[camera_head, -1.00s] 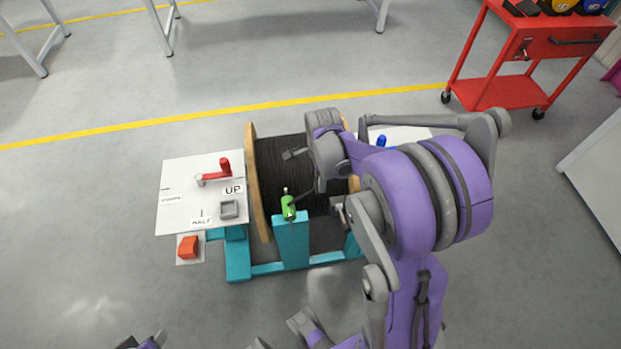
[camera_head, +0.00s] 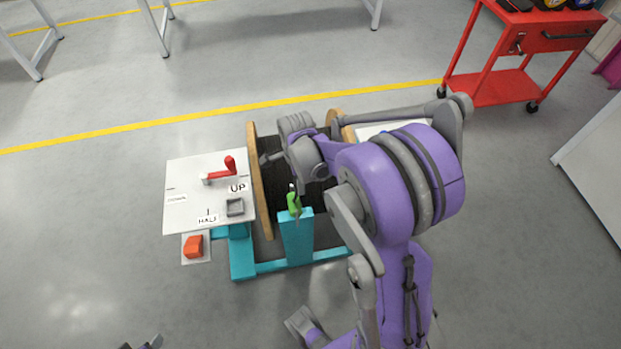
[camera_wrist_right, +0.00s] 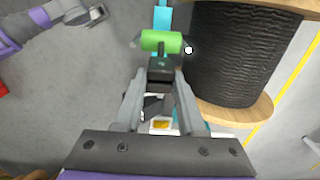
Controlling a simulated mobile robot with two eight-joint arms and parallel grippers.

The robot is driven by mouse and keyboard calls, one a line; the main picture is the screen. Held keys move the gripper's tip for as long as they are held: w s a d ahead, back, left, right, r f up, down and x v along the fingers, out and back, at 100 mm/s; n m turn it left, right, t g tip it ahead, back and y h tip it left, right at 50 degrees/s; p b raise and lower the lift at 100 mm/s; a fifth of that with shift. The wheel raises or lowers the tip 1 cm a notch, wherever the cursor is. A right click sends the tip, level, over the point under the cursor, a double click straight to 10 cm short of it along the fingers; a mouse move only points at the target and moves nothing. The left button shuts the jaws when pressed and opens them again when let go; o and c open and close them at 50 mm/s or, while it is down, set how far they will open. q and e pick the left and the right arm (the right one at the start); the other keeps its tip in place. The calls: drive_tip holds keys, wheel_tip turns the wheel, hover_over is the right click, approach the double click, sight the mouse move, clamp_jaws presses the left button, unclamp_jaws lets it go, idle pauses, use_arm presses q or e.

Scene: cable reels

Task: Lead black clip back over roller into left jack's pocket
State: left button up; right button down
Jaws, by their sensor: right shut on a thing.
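The green roller (camera_head: 294,204) sits on top of the teal post (camera_head: 297,240) in front of the reel. It also shows in the right wrist view (camera_wrist_right: 161,41). My right gripper (camera_wrist_right: 161,72) is shut on the small black clip (camera_wrist_right: 161,64), just short of the roller; my own arm largely hides both in the head view. The left jack's white plate (camera_head: 190,212) carries a grey square pocket (camera_head: 235,207), which looks empty. My left gripper (camera_wrist_right: 95,13) shows small at the wrist view's top left; its jaws are unclear.
The cable reel (camera_wrist_right: 240,50) stands close beside the roller. A red lever (camera_head: 222,173) points toward the UP label, and an orange block (camera_head: 194,246) sits in front of the plate. A red cart (camera_head: 500,87) stands far right. Floor in front is clear.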

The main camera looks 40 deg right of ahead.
use_arm(q)
drive_tip(key=shift+w+r+p, duration=0.1)
drive_tip(key=shift+r+p, duration=0.35)
drive_tip(key=shift+r, duration=0.05)
use_arm(e)
drive_tip(key=w+a, duration=0.5)
drive_tip(key=a, duration=0.3)
drive_tip(key=shift+a, duration=0.1)
